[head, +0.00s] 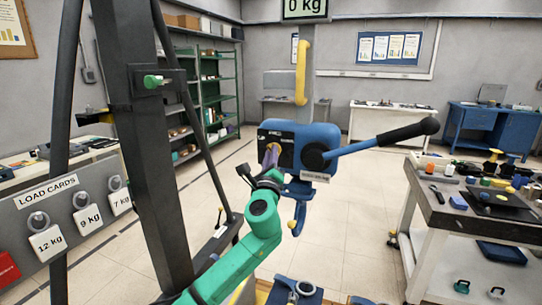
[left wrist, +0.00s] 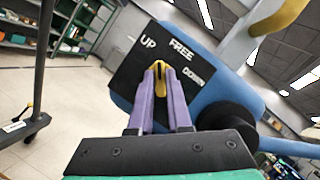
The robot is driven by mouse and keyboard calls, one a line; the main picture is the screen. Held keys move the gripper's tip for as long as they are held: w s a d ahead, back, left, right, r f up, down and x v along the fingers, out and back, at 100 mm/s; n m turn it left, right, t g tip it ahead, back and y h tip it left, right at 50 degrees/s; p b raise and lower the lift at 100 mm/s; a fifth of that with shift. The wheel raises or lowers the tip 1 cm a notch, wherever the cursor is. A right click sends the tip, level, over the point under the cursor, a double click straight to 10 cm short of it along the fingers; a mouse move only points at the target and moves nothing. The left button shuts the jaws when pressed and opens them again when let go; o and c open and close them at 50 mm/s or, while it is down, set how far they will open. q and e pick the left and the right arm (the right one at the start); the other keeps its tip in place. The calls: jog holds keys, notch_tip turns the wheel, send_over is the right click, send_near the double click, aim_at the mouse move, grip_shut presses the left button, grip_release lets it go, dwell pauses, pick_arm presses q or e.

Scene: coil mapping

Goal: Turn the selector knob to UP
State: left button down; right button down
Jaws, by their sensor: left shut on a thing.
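The yellow selector knob (left wrist: 160,80) sits on a black plate (left wrist: 138,70) on the front of a blue hoist body (head: 325,133). The plate carries the white words UP, FREE and DOWN. In the left wrist view the knob stands upright, its top between UP and FREE; I cannot tell its exact setting. My left gripper (left wrist: 160,103) has its purple fingers shut on the knob, one on each side. In the head view my left gripper (head: 271,155) reaches the plate's left part, and the knob is mostly hidden. My right gripper is out of view.
A blue crank lever with a black handle (head: 408,131) sticks out right from the hoist. A dark post (head: 145,110) stands at left, beside a load card board (head: 75,212) with weights. A cluttered workbench (head: 436,215) is at right. Open floor lies between.

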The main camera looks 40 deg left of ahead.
pick_arm(q)
jog(key=c, duration=0.9)
grip_release()
jog(key=shift+o, duration=0.2)
jog(key=b+v, duration=0.4)
jog(key=v, duration=1)
jog(key=shift+s+d, duration=0.15)
jog(key=shift+s, duration=0.05)
jog(key=shift+f, duration=0.15)
